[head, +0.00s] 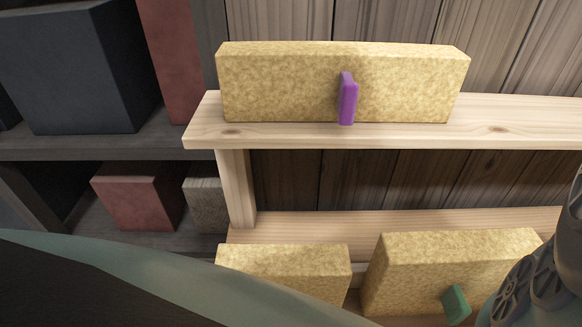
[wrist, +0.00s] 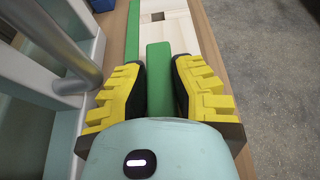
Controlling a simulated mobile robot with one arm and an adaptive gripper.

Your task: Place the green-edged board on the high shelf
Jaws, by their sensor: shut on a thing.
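My gripper (wrist: 160,78) has yellow-padded fingers, shut on a green handle (wrist: 160,85) in the wrist view. Beyond the handle is a pale cream panel with a green strip (wrist: 132,35) along its left side. I take this to be the green-edged board (wrist: 178,32); most of it is hidden by the gripper or out of frame. I cannot make it out in the head view. The high shelf (head: 520,115) is the upper pale wood plank in the head view. A tan speckled board (head: 280,85) with a purple handle (head: 348,98) stands on its left part.
The high shelf is bare right of the purple-handled board. Below it, two more tan boards (head: 285,270) (head: 430,270) stand; the right one bears a green handle (head: 456,304). Dark shelving at left holds a dark box (head: 75,70) and a reddish block (head: 137,200).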

